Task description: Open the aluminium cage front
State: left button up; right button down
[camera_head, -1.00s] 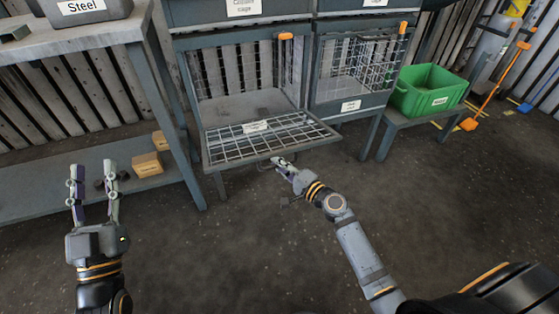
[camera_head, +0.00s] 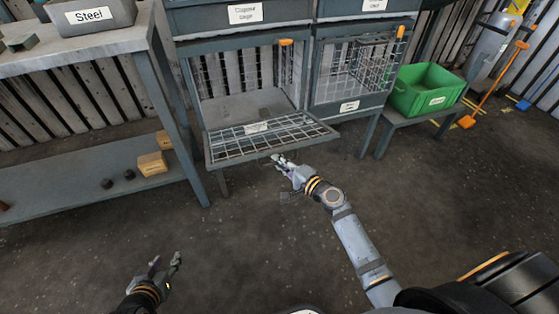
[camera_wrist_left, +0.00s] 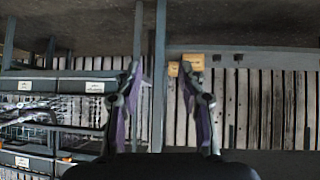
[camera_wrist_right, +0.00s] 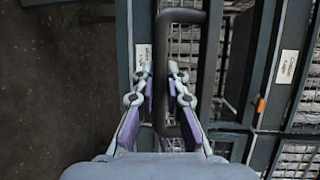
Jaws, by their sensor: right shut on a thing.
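A wire-mesh cage front (camera_head: 240,160) hangs folded down and outward, nearly level, below the open left cage of the lower row. Its small white label is too blurred to read. The cage interior (camera_head: 255,104) behind it shows and looks empty. My right gripper (camera_head: 275,161) is at the outer edge of this front, shut on its dark bar handle (camera_wrist_right: 166,70), which passes between the fingers in the right wrist view. My left gripper (camera_head: 166,262) is low at the left, away from the cages, open and empty. Its spread fingers also show in the left wrist view (camera_wrist_left: 160,90).
A neighbouring mesh cage (camera_head: 350,75) at the right is closed, with an orange latch. A green crate (camera_head: 428,90) stands on a low stand further right. A grey shelf (camera_head: 75,185) with boxes stands at the left. The floor in front is clear.

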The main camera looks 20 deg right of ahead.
jog(key=shift+w+r+p, duration=0.1)
jog(key=shift+r+p, duration=0.3)
jog(key=shift+p, duration=0.25)
pick_arm(q)
jog(key=s+f+g, duration=0.5)
jog(key=s+f, duration=0.1)
jog(key=s, duration=0.4)
jog(key=shift+d+f+g, duration=0.3)
jog(key=shift+s, duration=0.1)
pick_arm(e)
jog(key=c, duration=1.4)
grip_release()
jog(key=shift+o, duration=0.2)
jog(key=shift+s+d, duration=0.25)
jog(key=shift+s, duration=0.2)
jog(key=v, duration=1.1)
jog(key=shift+r, duration=0.15)
